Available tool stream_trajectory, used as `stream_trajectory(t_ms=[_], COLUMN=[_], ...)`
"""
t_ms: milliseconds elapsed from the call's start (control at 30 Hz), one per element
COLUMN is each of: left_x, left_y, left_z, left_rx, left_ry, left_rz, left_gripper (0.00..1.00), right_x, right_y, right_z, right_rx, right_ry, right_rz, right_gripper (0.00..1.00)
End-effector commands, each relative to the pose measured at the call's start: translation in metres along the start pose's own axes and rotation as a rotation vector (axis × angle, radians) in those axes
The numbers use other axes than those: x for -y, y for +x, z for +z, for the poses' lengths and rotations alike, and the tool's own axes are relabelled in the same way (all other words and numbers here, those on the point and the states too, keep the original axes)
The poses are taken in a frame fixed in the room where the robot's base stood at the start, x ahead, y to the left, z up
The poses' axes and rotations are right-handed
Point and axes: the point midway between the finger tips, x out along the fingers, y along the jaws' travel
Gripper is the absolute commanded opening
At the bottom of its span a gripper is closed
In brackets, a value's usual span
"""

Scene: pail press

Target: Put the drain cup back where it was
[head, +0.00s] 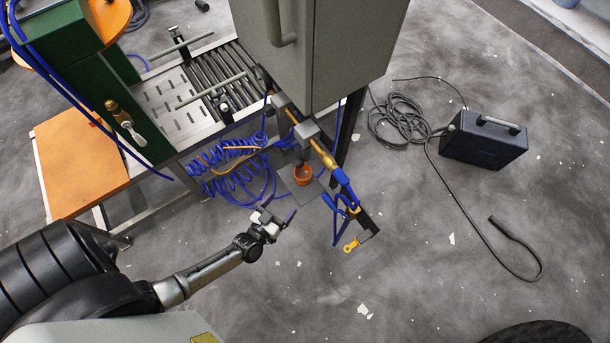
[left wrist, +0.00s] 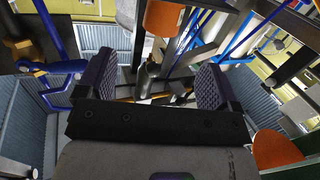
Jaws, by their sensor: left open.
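The orange drain cup (head: 303,176) sits on a small grey plate (head: 298,196) below the brass pipe (head: 322,155), close under a drain fitting. An orange shape at the top of the left wrist view (left wrist: 163,18) looks like the same cup, beyond the fingers and partly cut off by the frame. My left gripper (head: 279,208) is open and empty, in front and a little left of the cup, apart from it. Its two dark ridged fingers are spread wide in the left wrist view (left wrist: 159,85). My right gripper is in neither view.
Coiled blue hoses (head: 228,165) hang left of the cup. A grey cabinet (head: 335,50) stands above and behind. A black case (head: 485,138) with a cable lies on the floor at right.

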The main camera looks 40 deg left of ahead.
Motion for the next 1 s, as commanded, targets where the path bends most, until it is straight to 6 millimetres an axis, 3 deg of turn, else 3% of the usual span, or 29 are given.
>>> stream_trajectory(t_ms=[167,600,1000], left_x=[0.004,0.005,0.006], left_y=[0.006,0.073,0.101], left_z=[-0.011,-0.014,-0.014], left_rx=[-0.069,-0.066,-0.065], left_ry=[0.044,0.055,0.054], left_rz=[-0.028,-0.026,-0.025], left_gripper=[0.86,0.86,0.86], right_x=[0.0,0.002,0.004], right_y=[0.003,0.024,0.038], right_z=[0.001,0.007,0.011], right_rx=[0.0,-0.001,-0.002], right_ry=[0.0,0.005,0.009], right_rz=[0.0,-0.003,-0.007], right_gripper=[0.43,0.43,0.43])
